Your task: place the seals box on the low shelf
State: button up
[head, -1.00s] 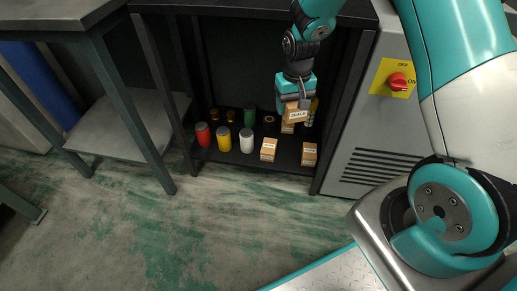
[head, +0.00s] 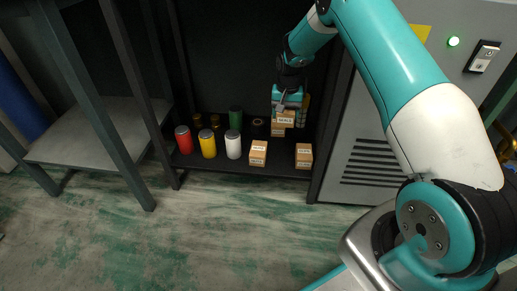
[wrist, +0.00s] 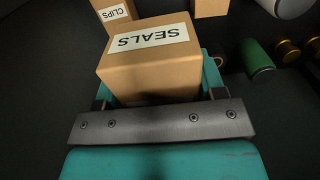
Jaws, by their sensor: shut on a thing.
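My gripper (head: 287,100) is shut on the seals box (head: 285,118), a brown carton with a white SEALS label. The wrist view shows the box (wrist: 150,60) between the fingers, label readable upside down. My gripper reaches into the dark rack, over the back right of the low shelf (head: 280,158). The box is close to the shelf's level; I cannot tell whether its underside touches the board. A clips box (wrist: 114,12) is close beyond it in the wrist view.
Red (head: 184,140), yellow (head: 207,144) and white (head: 233,145) cans stand along the shelf front. Brown boxes (head: 258,153) (head: 304,156) stand at the front right. A green can (head: 235,118) is behind. A grey cabinet (head: 375,160) borders the rack's right.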

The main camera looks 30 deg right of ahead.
aim_at(281, 158)
notch_tip(281, 158, down, 19)
jog(key=b, duration=0.9)
jog(key=shift+f, duration=0.1)
jog(key=o, duration=0.7)
jog(key=shift+o, duration=0.2)
notch_tip(281, 158, up, 12)
jog(key=p, duration=0.7)
jog(key=s+a+r+n+y, duration=0.1)
jog(key=s+a+r+n, duration=0.25)
jog(key=a+r, duration=0.55)
jog(key=s+a+r+n+y, duration=0.1)
jog(key=s+a+r+n, duration=0.1)
jog(key=s+a+r, duration=0.65)
jog(key=s+a+r+n, duration=0.2)
jog(key=s+a+r, duration=0.1)
jog(key=s, duration=0.5)
jog(key=s+a+r+n+y, duration=0.1)
jog(key=s+a+r+n, duration=0.2)
jog(key=s+r, duration=0.3)
jog(key=s+a+r+n+y, duration=0.1)
jog(key=s+a+r+n, duration=0.2)
jog(key=s, duration=0.7)
jog(key=shift+r, duration=0.7)
